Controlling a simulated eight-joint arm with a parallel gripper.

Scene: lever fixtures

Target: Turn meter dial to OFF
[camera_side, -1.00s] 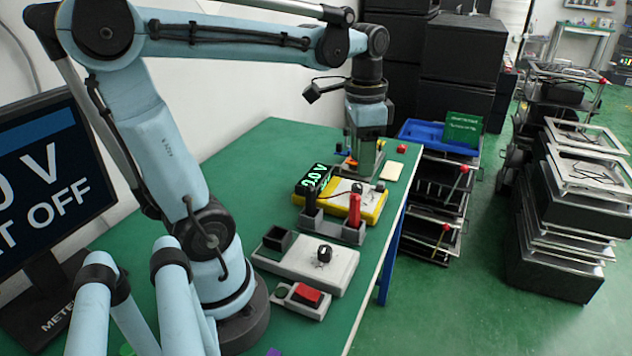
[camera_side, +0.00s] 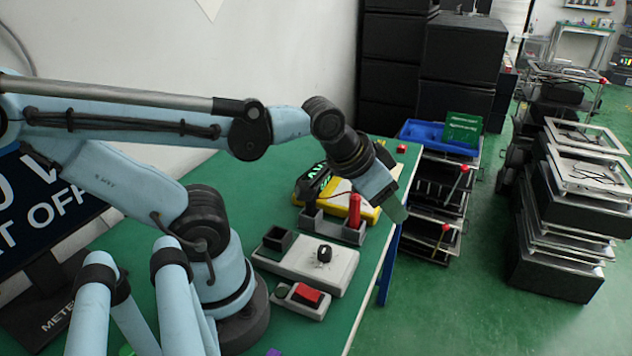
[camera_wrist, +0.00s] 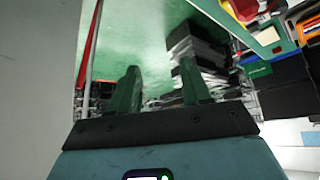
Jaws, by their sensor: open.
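The yellow meter (camera_side: 366,212) lies on the green table, with a dark display block (camera_side: 314,180) showing green digits at its left end. Its dial cannot be made out in the side view, where my arm covers part of the meter. My gripper (camera_side: 394,214) is tilted down and to the right, beside the meter near the table's right edge. In the wrist view its two green fingers (camera_wrist: 160,88) are apart with nothing between them.
A grey holder with a red probe (camera_side: 354,212) stands in front of the meter. Nearer are a pale box with a black knob (camera_side: 323,254) and a red rocker switch (camera_side: 307,294). A monitor (camera_side: 40,215) showing "OFF" stands left. Black racks (camera_side: 430,190) stand beyond the table.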

